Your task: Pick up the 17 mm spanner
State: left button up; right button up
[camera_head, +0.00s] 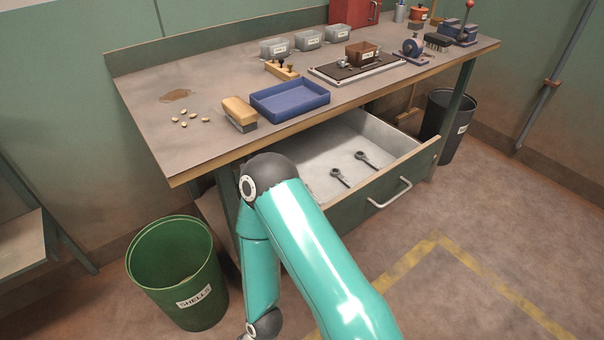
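Two small dark spanners lie in the open drawer (320,190) under the workbench. One spanner (340,178) is nearer the front left, and the other spanner (367,160) is further right and back. They lie apart from each other, roughly parallel. No size marking can be read, so I cannot tell which is the 17 mm one. One of my teal arms rises in front and hides the drawer's left part. Neither of my grippers is in view.
A blue tray (290,99), a brush (239,113) and several nuts stand on the workbench (150,125). A green shells bin (178,270) stands left of my arm, and a dark bin (447,125) at the right. The floor right of the drawer is clear.

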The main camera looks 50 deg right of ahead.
aim_at(349, 184)
jog(key=z, duration=0.6)
jog(key=i, duration=0.1)
jog(key=u, duration=1.25)
jog(key=k, duration=2.05)
jog(key=z, duration=1.2)
jog(key=i, duration=1.25)
jog(key=z, duration=0.1)
